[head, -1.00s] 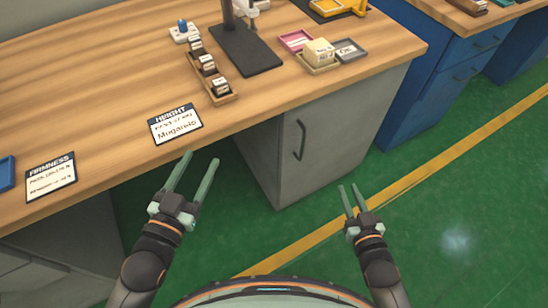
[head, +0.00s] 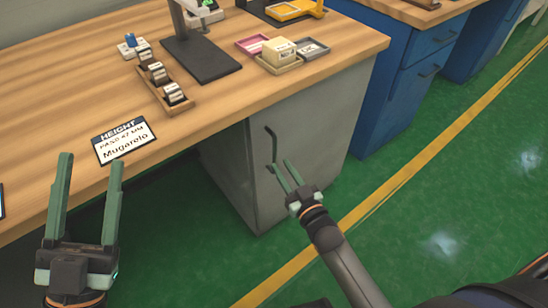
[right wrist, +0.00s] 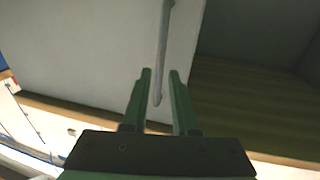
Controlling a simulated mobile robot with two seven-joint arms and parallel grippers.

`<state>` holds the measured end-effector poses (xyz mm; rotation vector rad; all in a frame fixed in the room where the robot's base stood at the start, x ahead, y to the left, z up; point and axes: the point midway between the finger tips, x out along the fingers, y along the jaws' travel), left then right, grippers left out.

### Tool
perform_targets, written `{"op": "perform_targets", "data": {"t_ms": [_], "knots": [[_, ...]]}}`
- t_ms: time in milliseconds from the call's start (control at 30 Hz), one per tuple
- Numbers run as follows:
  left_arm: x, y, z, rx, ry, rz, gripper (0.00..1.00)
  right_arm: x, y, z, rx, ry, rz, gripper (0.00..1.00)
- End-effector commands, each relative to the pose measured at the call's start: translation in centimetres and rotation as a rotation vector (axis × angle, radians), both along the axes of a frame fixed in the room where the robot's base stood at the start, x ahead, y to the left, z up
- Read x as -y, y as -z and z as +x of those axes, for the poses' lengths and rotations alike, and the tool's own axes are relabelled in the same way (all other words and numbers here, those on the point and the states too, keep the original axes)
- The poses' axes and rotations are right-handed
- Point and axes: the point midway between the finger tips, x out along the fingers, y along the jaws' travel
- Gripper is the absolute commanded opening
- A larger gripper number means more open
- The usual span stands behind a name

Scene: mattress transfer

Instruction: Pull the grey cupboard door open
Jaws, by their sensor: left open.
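The grey cupboard door (head: 300,135) is under the wooden bench and looks closed. Its dark upright bar handle (head: 270,143) is near the door's left side. My right gripper (head: 279,163) is at the lower part of the handle. In the right wrist view, the handle (right wrist: 164,35) runs down between the two open fingers of my right gripper (right wrist: 160,72), with gaps showing on both sides. The grey door (right wrist: 90,45) fills the upper left there. My left gripper (head: 91,160) is open and empty at the bench's front edge, at lower left.
The wooden bench (head: 60,95) carries a height card (head: 124,141), a wooden holder (head: 180,106), a dark stand (head: 205,60) and small trays (head: 282,62). Blue cabinets (head: 400,100) stand to the right. Green floor (head: 430,190) with a yellow line (head: 400,190) is clear before the door.

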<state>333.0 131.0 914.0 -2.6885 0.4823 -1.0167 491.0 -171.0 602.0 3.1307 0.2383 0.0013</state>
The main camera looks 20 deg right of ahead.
Motion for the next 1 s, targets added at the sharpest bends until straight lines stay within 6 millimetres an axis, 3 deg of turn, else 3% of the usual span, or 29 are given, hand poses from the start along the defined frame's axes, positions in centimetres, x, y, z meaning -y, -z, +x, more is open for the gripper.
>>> {"op": "perform_targets", "data": {"t_ms": [200,400,767,1000], "knots": [[0.4,-2.9,-2.8,0.177,0.038,0.004,0.57,-0.5,0.1,3.1,0.001,-0.001,-0.001,0.27],[0.5,-2.2,-2.7,0.163,0.043,-0.002,0.57,-0.8,0.0,5.0,0.001,-0.001,0.001,0.27],[0.5,-2.1,-2.6,0.160,0.043,-0.004,0.57,-0.8,0.0,5.3,-0.001,0.000,0.001,0.27],[0.5,-2.1,-2.6,0.159,0.043,-0.004,0.57,-0.8,0.0,5.3,-0.001,0.000,0.001,0.00]]}}
